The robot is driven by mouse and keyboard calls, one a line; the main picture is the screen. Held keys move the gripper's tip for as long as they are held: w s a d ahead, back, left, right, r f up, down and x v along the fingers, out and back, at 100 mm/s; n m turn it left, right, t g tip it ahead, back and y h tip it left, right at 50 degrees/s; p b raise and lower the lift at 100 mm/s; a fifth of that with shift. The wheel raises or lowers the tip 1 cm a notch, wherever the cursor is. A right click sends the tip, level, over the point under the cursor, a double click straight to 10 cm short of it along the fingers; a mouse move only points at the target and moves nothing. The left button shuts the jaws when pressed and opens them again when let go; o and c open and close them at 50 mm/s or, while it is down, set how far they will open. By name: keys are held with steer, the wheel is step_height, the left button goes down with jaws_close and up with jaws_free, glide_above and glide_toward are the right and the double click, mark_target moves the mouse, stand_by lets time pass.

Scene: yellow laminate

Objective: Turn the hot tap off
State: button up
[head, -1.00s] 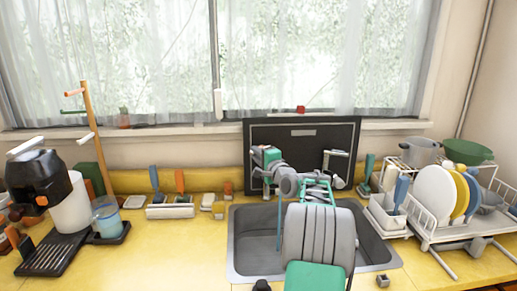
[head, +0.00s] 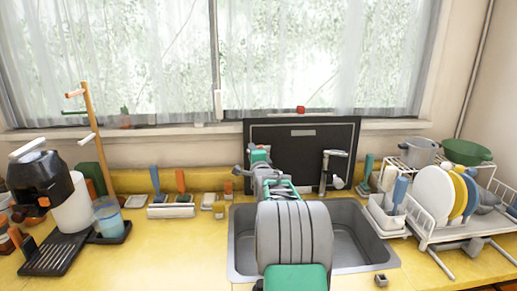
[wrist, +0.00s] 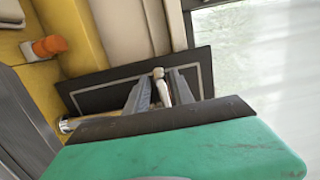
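The metal tap (head: 325,168) stands behind the sink in front of the dark board, with a pale knob (head: 338,183) at its right. In the head view my gripper (head: 258,155) is at the left part of the board, and my arm hides what lies behind it. In the wrist view my gripper (wrist: 158,92) is open, with a slim pale tap handle (wrist: 159,77) with a rounded end between its two grey fingers. I cannot tell whether either finger touches it. A piece of chrome pipe (wrist: 68,125) shows at the left.
The sink (head: 358,240) lies below my arm. The dark framed board (head: 290,133) leans close behind my gripper. A dish rack (head: 430,230) with plates stands at the right. Brushes, sponges and a coffee machine (head: 40,190) are at the left.

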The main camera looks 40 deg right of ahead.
steer(key=shift+s, duration=0.1)
steer(key=b+v, duration=0.3)
steer(key=v, duration=0.3)
steer(key=shift+s+a+b, duration=0.2)
steer(key=shift+s+b, duration=0.1)
steer(key=shift+s, duration=0.1)
steer(key=s+a+f+n+g+y+p, duration=0.1)
steer(key=s+a+f+n+g+y, duration=0.2)
steer(key=a, duration=0.6)
steer(key=s+a+f+n+g+y, duration=0.1)
steer(key=a+f+n, duration=0.2)
steer(key=a+n, duration=0.35)
steer(key=s+a+f+n+g+y+p, duration=0.1)
steer(key=s+a+f+n+g+y, duration=0.15)
steer(key=a, duration=0.75)
steer(key=s+a+f+n+g+y, duration=0.1)
steer(key=s+a+f+n+g, duration=0.2)
steer(key=s, duration=0.7)
steer(key=s+a+f+n+g, duration=0.3)
steer(key=s+a+f+n, duration=0.2)
steer(key=s+a+n, duration=0.3)
steer(key=s+a+p, duration=0.1)
steer(key=s+a, duration=0.1)
steer(key=s, duration=0.1)
steer(key=shift+a+f+n+y, duration=0.25)
steer(key=shift+f+n+y, duration=0.05)
steer(key=shift+y, duration=0.05)
